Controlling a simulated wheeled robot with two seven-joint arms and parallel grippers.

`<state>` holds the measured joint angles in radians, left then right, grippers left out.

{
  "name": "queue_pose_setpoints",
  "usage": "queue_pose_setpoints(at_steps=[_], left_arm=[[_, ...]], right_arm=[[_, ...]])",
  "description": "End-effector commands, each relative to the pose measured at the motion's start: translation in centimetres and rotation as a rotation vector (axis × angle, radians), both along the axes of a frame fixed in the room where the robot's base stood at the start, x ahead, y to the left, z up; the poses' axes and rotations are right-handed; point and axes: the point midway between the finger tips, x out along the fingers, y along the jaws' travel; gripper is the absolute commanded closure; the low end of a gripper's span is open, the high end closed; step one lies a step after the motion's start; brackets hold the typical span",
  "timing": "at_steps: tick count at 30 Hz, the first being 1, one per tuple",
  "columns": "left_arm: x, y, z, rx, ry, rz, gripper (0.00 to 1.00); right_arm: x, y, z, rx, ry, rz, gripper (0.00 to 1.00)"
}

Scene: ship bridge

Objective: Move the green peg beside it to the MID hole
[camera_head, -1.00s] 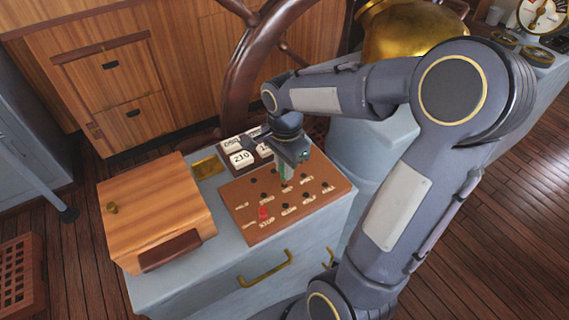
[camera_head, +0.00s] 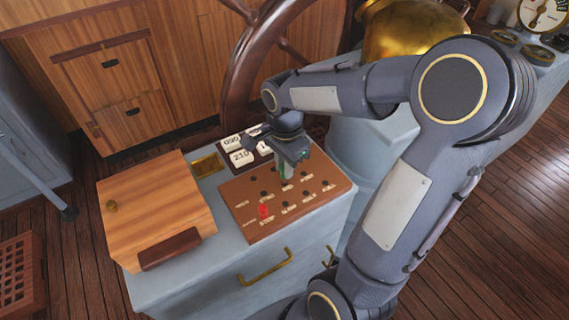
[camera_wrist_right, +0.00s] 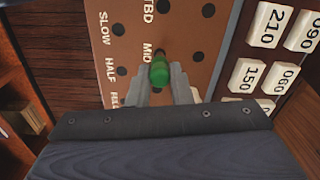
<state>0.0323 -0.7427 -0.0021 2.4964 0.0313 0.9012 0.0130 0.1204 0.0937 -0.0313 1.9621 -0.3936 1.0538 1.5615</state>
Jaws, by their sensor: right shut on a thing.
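The brown peg board (camera_head: 318,210) lies on the grey cabinet top, with rows of labelled holes. My right gripper (camera_head: 284,174) is over its far part, shut on the green peg (camera_head: 283,171). The right wrist view shows the green peg (camera_wrist_right: 159,72) between the two fingers, right beside the MID label (camera_wrist_right: 147,51). Its lower end is hidden, so I cannot tell whether it is in a hole or just above one. A red peg (camera_head: 264,210) stands near the STOP label. My left gripper is not in view.
A tray of white number tiles (camera_head: 241,157) sits behind the board. A wooden box (camera_head: 160,205) stands to its left, with a small brass plate (camera_head: 206,166) between. The ship's wheel (camera_head: 238,85) rises close behind. Bare cabinet top lies along the front edge.

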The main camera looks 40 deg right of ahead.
Motion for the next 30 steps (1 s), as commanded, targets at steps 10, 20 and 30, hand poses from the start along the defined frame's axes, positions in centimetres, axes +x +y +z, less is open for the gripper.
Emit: queue_pose_setpoints(at_steps=[10, 20, 30], left_arm=[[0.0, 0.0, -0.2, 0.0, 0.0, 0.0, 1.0], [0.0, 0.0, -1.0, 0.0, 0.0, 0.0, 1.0], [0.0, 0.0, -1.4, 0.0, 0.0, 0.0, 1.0]], right_arm=[[0.0, 0.0, -0.2, 0.0, 0.0, 0.0, 1.0], [0.0, 0.0, -1.2, 0.0, 0.001, 0.0, 1.0], [0.0, 0.0, -1.7, 0.0, 0.0, 0.0, 1.0]])
